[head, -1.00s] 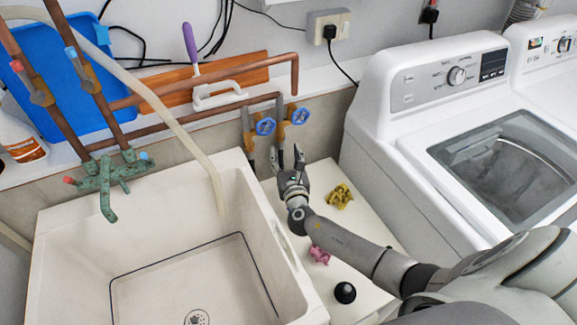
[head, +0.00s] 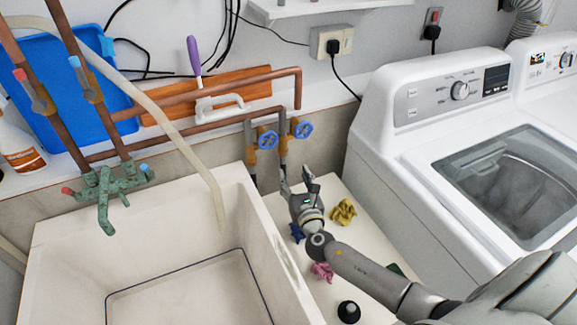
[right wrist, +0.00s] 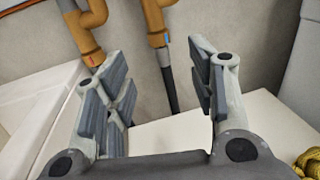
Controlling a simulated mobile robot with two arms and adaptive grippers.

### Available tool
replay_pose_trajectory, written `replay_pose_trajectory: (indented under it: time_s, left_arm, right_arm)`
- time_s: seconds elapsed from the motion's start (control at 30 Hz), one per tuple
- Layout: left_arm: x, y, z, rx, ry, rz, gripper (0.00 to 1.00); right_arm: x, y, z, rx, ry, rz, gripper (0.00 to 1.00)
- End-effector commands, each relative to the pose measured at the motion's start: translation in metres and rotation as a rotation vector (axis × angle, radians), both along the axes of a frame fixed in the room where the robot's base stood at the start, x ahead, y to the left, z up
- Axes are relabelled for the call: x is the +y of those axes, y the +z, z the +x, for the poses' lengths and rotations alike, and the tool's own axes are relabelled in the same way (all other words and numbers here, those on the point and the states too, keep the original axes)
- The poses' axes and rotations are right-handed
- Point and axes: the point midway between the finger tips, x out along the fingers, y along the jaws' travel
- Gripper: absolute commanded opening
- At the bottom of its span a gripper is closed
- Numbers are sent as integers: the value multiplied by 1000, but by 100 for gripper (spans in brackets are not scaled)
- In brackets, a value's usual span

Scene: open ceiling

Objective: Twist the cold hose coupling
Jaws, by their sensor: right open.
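Two brass valves with blue handles, the left (head: 266,138) and the right (head: 302,129), hang from the copper pipes beside the sink. A grey hose drops below each one. Which coupling is cold is not certain. My right gripper (head: 297,179) is open and empty, just in front of and below the valves. In the wrist view, the right hose (right wrist: 169,88) appears beyond the gap between its fingers. My left gripper is out of view.
The white sink (head: 80,235) stands at left, with a green faucet (head: 103,190) above it. A washing machine (head: 390,175) stands at right. Yellow (head: 343,212), pink (head: 322,271), blue (head: 297,233) and black (head: 348,312) items lie on the narrow white top between them.

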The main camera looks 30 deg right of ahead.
Motion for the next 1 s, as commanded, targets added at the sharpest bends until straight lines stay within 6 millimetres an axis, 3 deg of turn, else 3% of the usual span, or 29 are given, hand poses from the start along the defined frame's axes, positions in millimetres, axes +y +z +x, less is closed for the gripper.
replay_pose_trajectory:
  time_s: [0.03, 0.13, 0.4, 0.73, 1.0]
  left_arm:
    - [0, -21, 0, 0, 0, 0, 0]
    - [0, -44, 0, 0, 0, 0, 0]
    - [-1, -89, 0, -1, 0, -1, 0]
    - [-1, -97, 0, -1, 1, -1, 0]
    - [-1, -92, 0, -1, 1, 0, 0]
  right_arm:
    - [-11, -13, 3, 0, 31, 2, 52]
    - [-26, -18, 7, 0, 120, 11, 52]
    - [-51, -7, 3, -9, 352, -1, 52]
    - [-54, 6, 1, -11, 445, -16, 52]
    - [-48, 7, 35, -13, 441, -14, 52]
